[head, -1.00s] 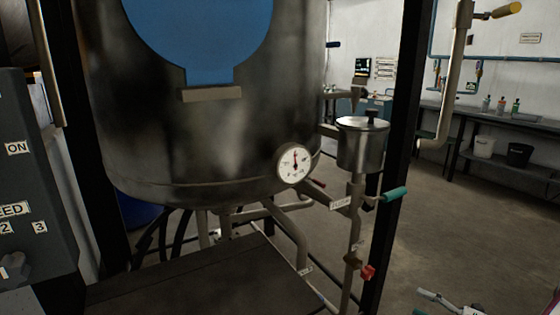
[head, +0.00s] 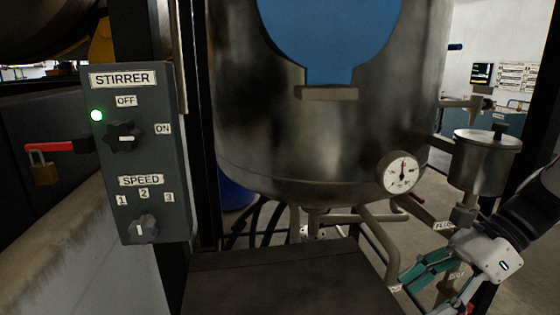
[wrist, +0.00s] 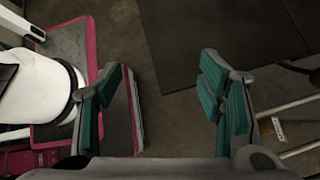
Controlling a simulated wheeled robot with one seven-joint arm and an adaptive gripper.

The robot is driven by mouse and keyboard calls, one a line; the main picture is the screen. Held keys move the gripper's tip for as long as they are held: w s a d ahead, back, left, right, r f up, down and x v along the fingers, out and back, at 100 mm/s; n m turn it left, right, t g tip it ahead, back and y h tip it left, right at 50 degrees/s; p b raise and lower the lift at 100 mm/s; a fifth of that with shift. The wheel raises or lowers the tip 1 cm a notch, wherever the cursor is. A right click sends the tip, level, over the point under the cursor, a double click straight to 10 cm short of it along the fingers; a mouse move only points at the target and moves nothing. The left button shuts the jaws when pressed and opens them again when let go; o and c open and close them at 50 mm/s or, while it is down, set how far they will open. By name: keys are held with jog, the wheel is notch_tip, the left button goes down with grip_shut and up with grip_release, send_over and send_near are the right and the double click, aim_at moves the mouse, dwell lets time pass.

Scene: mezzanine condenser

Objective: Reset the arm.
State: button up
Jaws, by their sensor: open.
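My gripper (head: 428,272) is at the lower right of the head view, in front of the pipes below the small metal pot. Its teal-padded fingers point left. In the wrist view my gripper (wrist: 160,98) shows its two fingers wide apart with nothing between them. Below them are the floor and the edge of a dark flat platform (wrist: 215,55). My arm enters from the right edge of the head view. The gripper hides part of the valve piping behind it.
A steel vessel (head: 320,140) with a dial gauge (head: 397,172) fills the middle. A stirrer control box (head: 140,185) with a green light stands at left, near a padlock (head: 42,168). The small pot (head: 485,160) stands close above my gripper. The dark platform (head: 285,280) lies in front.

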jog(key=s+a+r+n+h, duration=0.2)
jog(key=s+a+n+h, duration=0.25)
jog(key=s+n, duration=0.5)
jog(key=s+a+r+n+h, duration=0.25)
jog(key=s+n+h, duration=0.25)
jog(key=s+n, duration=0.45)
notch_tip(320, 180, up, 23)
jog(key=w+n+t+p, duration=0.1)
jog(key=t+p, duration=0.3)
jog(key=p, duration=1.7)
jog(key=shift+w+a+n+p, duration=0.25)
jog(key=shift+a+n+p, duration=0.1)
jog(key=shift+n+p, duration=0.05)
jog(key=shift+y, duration=0.25)
